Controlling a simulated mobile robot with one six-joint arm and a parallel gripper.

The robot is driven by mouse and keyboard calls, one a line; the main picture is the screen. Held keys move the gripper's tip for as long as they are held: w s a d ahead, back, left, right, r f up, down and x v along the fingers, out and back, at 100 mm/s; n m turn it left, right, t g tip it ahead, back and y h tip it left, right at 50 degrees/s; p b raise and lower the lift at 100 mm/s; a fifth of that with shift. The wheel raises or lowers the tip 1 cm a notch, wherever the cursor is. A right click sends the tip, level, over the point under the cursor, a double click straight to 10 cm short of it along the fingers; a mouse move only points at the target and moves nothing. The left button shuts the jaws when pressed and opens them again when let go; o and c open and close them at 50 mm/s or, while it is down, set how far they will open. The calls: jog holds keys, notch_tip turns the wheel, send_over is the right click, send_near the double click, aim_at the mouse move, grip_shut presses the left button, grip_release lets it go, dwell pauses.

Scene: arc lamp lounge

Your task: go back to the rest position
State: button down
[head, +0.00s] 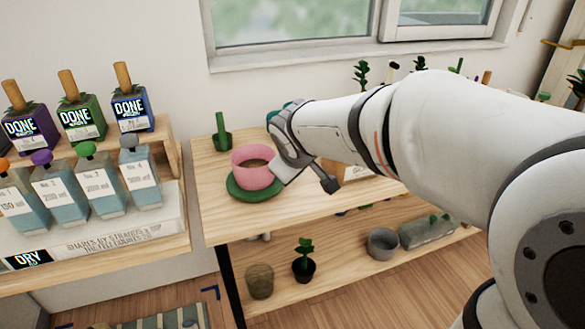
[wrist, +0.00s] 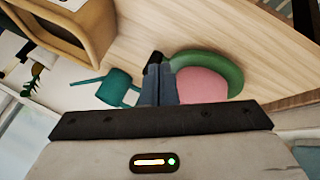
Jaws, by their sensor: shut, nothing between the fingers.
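My gripper (head: 329,184) hangs over the light wooden table (head: 222,214), just right of a pink pot (head: 250,174) on a green saucer. Its fingers also show in the wrist view (wrist: 156,62); they are together, with nothing between them. The pot (wrist: 202,86) is beside the fingers there, partly hidden by the gripper body. In the head view most of the can is hidden behind my wrist.
A wooden crate (wrist: 88,22) with a label stands close to the gripper. A small cactus (head: 222,136) stands at the table's back left. Shelves with several bottles (head: 95,180) are on the left. More pots (head: 382,243) stand on the lower shelf. The table's front left is bare.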

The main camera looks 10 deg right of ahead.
jog(key=s+d+r+m+g+p, duration=0.2)
jog(key=s+r+p, duration=0.3)
jog(key=s+p, duration=0.3)
jog(key=s+d+r+m+g+y+p, duration=0.1)
jog(key=s+d+r+m+p, duration=0.3)
jog(key=s+p, duration=0.5)
jog(key=s+r+m+g, duration=0.1)
jog(key=s+r, duration=0.1)
jog(key=s, duration=0.1)
jog(key=shift+s+d+r+g, duration=0.15)
jog(key=shift+s+d+g, duration=0.05)
jog(key=shift+d+g, duration=0.2)
dwell(0.8)
